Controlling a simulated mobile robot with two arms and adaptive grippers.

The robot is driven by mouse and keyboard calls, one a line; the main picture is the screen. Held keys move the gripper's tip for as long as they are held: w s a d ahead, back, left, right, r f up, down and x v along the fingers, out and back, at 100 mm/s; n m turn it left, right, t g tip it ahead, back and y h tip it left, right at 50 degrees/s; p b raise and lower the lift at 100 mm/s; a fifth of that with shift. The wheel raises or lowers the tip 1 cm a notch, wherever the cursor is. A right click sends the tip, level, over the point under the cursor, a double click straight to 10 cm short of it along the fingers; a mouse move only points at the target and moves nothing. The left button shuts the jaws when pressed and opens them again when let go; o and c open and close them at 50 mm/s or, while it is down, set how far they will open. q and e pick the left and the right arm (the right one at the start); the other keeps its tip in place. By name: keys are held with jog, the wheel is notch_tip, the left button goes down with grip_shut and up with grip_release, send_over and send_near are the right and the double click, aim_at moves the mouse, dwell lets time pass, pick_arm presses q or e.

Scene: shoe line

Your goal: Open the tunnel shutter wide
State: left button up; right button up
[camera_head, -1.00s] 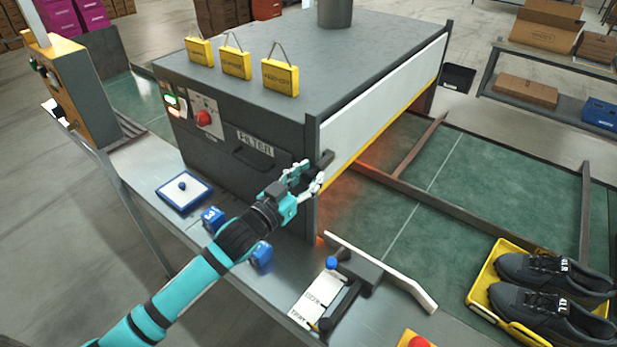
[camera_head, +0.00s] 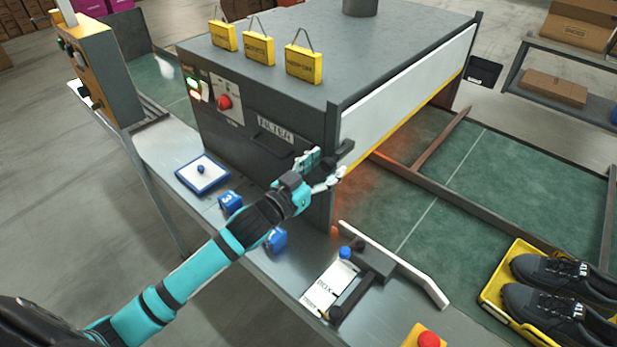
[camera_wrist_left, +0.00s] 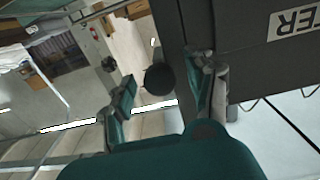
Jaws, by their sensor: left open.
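The tunnel shutter (camera_head: 400,92) is a white panel with a yellow lower edge across the right face of the dark grey tunnel (camera_head: 290,85). A gap with an orange glow shows beneath it. A dark bar-like handle (camera_head: 346,152) sticks out at the tunnel's near corner. My left gripper (camera_head: 328,169) is open beside this handle. In the left wrist view a round black knob end (camera_wrist_left: 160,78) lies between the spread fingers; I cannot tell whether they touch it. My right gripper is not in view.
A metal ledge below my left arm carries a blue-edged pad (camera_head: 202,174), blue numbered blocks (camera_head: 230,203) and a card stand (camera_head: 330,285). A yellow tray (camera_head: 490,292) with black shoes sits on the green conveyor (camera_head: 465,170). Yellow tags (camera_head: 304,64) stand on the tunnel.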

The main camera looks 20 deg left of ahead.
pick_arm(q)
jog(key=v, duration=1.1)
jog(key=shift+r, duration=0.1)
jog(key=s+f+n+g+y, duration=0.2)
jog(key=s+f+g+y, duration=0.45)
jog(key=f, duration=0.55)
jog(key=s+f+g, duration=0.3)
jog(key=s+g, duration=0.1)
jog(key=s, duration=0.4)
jog(key=s+f+g, duration=0.3)
jog(key=s, duration=0.5)
notch_tip(320, 180, down, 26)
jog(key=g, duration=0.1)
jog(key=s+a+f+g, duration=0.1)
jog(key=s+a+f, duration=0.1)
jog(key=s+f, duration=1.4)
jog(key=shift+s+f+b, duration=0.15)
jog(key=shift+s+b, duration=0.15)
jog(key=shift+s, duration=0.45)
